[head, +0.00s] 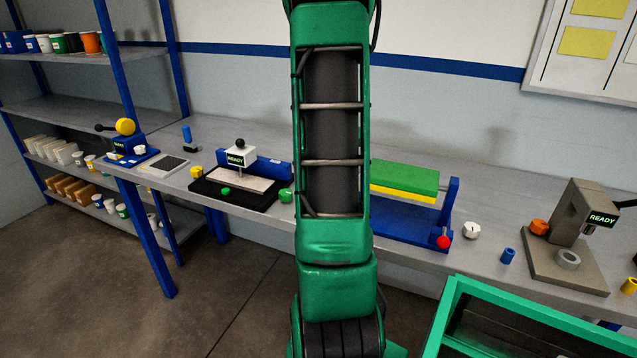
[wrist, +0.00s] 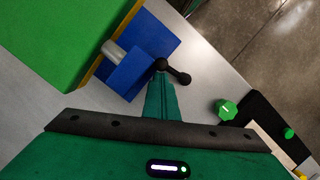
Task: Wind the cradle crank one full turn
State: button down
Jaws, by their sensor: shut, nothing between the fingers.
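The cradle has a blue frame (head: 400,216) holding a green block (head: 405,177) with a yellow layer under it; my arm hides its left part in the head view. In the wrist view the green block (wrist: 55,45) is at upper left, beside a blue end post (wrist: 130,72) with a grey shaft. The small black crank (wrist: 174,71) with a ball knob sits at this post. My gripper (wrist: 160,84) is shut and empty, its fingertips right at the crank; I cannot tell whether they touch. The head view does not show my gripper.
A red ball (head: 443,242) is on the cradle's right end. A white dial (head: 472,230) and a blue cylinder (head: 507,256) stand to its right. A black-based station with a READY display (head: 236,158) and a green knob (head: 286,195) lie left. A green-framed cart (head: 455,300) stands in front.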

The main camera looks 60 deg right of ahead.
jog(key=shift+s+a, duration=0.2)
dwell(0.3)
jog(key=shift+w+d, duration=0.3)
jog(key=shift+w, duration=0.05)
jog(key=shift+w+d+f, duration=0.1)
jog(key=shift+w+d, duration=0.85)
jog(key=shift+d, duration=0.1)
jog(key=shift+w+d+r, duration=0.25)
jog(key=shift+d+r, duration=0.25)
jog(key=shift+r, duration=0.15)
jog(key=v, duration=0.8)
jog(key=shift+r, duration=0.35)
jog(key=shift+s, duration=0.1)
